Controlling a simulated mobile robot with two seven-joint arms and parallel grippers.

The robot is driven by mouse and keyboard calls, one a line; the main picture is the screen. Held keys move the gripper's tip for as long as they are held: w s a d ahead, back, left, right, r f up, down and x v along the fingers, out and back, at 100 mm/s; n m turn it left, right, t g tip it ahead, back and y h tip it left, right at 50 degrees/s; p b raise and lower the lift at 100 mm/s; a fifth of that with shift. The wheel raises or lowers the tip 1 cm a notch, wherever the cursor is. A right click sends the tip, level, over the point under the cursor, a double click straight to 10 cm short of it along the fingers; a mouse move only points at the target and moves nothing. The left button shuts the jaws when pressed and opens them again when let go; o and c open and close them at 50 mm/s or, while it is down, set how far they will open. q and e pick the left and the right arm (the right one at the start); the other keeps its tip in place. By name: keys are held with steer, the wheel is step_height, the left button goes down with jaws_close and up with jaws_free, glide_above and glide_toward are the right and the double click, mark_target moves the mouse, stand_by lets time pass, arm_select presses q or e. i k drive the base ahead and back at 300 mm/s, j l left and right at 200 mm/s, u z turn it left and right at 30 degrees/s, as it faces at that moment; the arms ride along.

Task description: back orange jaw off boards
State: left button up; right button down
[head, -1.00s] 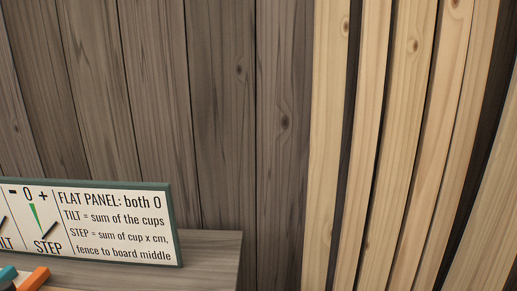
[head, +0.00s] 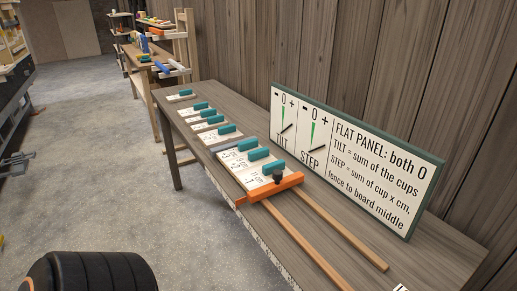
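The orange jaw (head: 257,193) is a bar with a black knob (head: 278,177), lying across the near end of a row of boards on the bench. It appears to touch the nearest white board (head: 236,172); I cannot tell if there is a small gap. Several pale boards with teal blocks (head: 259,154) run away from it toward the far left. Two wooden rails (head: 328,230) extend from the jaw toward the lower right.
A green-framed sign (head: 385,165) with TILT and STEP dials stands behind the boards. The grey bench (head: 440,262) runs along the plank wall. A cluttered shelf bench (head: 160,50) stands further back. Open concrete floor (head: 90,150) lies to the left.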

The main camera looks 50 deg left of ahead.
mark_target(280, 183)
steer(key=u, duration=1.35)
